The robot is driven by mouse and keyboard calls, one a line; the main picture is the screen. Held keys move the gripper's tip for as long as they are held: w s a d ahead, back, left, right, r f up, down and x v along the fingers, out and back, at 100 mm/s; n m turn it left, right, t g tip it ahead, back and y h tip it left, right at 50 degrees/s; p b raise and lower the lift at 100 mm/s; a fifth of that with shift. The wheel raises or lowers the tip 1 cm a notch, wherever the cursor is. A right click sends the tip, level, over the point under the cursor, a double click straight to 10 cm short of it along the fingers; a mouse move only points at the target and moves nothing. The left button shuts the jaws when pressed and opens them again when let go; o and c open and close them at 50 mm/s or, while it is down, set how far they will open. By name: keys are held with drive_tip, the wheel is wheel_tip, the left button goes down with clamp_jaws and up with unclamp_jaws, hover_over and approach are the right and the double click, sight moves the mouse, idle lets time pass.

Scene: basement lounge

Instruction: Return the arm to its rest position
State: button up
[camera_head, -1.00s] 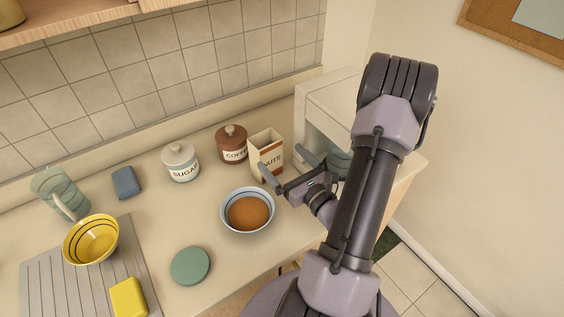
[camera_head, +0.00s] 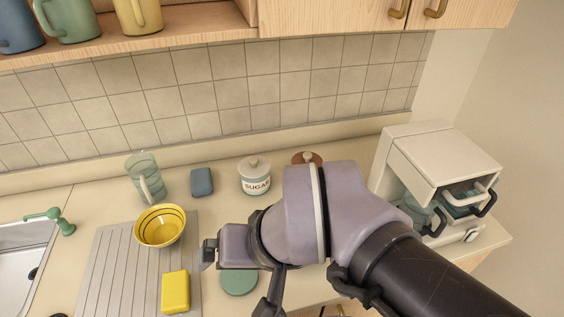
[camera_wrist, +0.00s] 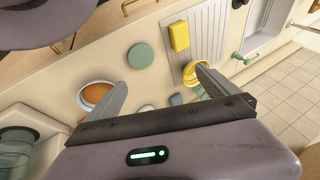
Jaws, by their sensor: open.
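My arm crosses the right and middle of the head view, with its black link at lower right and its grey-purple joints over the counter. My gripper (camera_wrist: 163,77) shows in the wrist view with its two grey fingers spread apart and nothing between them. In that view the fingers extend over the counter, toward the side with the yellow bowl (camera_wrist: 192,73) and yellow sponge (camera_wrist: 180,36).
The counter holds a sugar jar (camera_head: 255,178), blue block (camera_head: 202,182), glass pitcher (camera_head: 147,178), ribbed drainboard (camera_head: 110,270) and green disc (camera_head: 239,281). A bowl of orange-brown content (camera_wrist: 96,96) shows in the wrist view. A white open-fronted box (camera_head: 446,157) stands right; shelves hang above.

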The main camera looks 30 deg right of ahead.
drive_tip(key=f+b, duration=0.1)
drive_tip(key=b, duration=0.1)
drive_tip(key=f+b, duration=0.2)
drive_tip(key=shift+w+d+f, duration=0.15)
drive_tip(key=shift+w+f, duration=0.1)
drive_tip(key=shift+w, duration=0.15)
idle(0.7)
